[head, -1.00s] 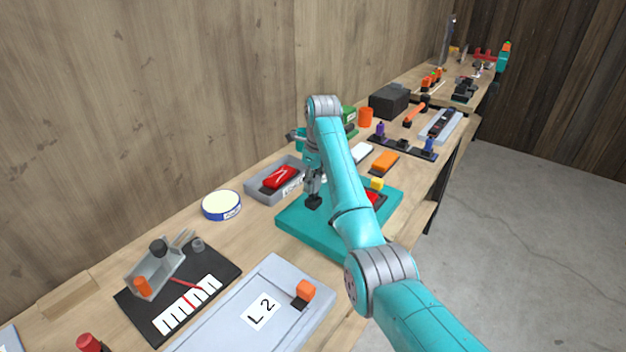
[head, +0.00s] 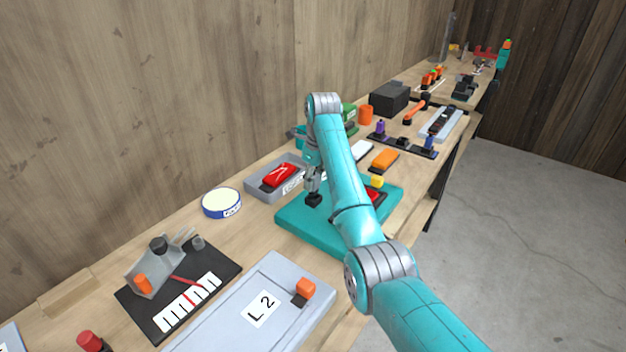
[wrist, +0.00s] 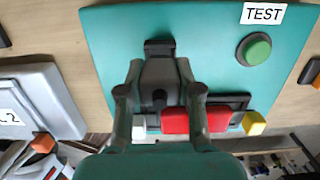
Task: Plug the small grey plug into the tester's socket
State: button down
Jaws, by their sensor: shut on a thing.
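The tester is a teal board (head: 305,236) on the bench, with a TEST label (wrist: 263,13) and a round green button (wrist: 254,50) in the wrist view. My gripper (wrist: 159,70) is shut on the small grey plug (wrist: 159,78), low over the tester's left part. The gripper also shows in the head view (head: 313,190). A dark block (wrist: 158,47), which looks like the socket, lies at the plug's far end. The plug's end meets or overlaps it in the wrist view; I cannot tell whether it is inside. The fingers hide the plug's sides.
A red block (wrist: 190,121) in a dark frame and a yellow block (wrist: 254,123) are near the tester's edge. A grey tray with a red item (head: 281,177) stands behind. A grey L2 plate (head: 240,318) lies in front. My arm covers part of the tester.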

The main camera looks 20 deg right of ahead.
aim_at(315, 175)
jog(key=shift+f, duration=1.55)
jog(key=c, duration=0.7)
grip_release()
jog(key=shift+s+d+r, duration=0.1)
jog(key=shift+r, duration=1.1)
jog(key=shift+s+d+r, duration=0.1)
jog(key=shift+s+r, duration=0.05)
jog(key=shift+r, duration=1.1)
jog(key=shift+s+d+r, duration=0.1)
jog(key=shift+r, duration=1.1)
